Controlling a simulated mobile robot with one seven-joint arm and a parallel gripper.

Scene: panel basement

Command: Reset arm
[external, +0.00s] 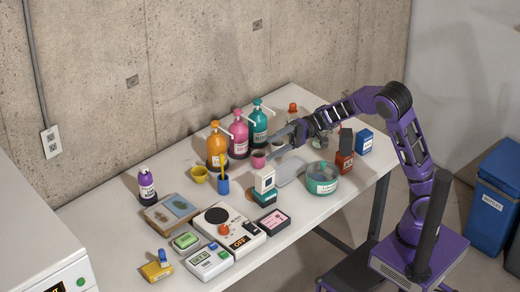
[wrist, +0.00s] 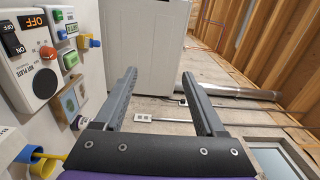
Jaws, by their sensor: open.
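My arm (external: 415,140) is purple and black, and it bends up from its base at the right and over the table's right part. My gripper (external: 280,143) is above the table near the teal and pink pump bottles, with its fingers pointing left. In the wrist view my gripper (wrist: 158,73) shows two grey fingers wide apart with nothing between them. The wrist view is turned sideways, with the table at its left.
The white table (external: 110,237) is crowded: an orange pump bottle (external: 217,150), a hot plate (external: 217,220) reading OFF, a round teal-labelled container (external: 322,180) and several small boxes. A concrete wall (external: 200,60) is behind. Blue bins (external: 492,200) stand right. A white cabinet (wrist: 145,45) shows in the wrist view.

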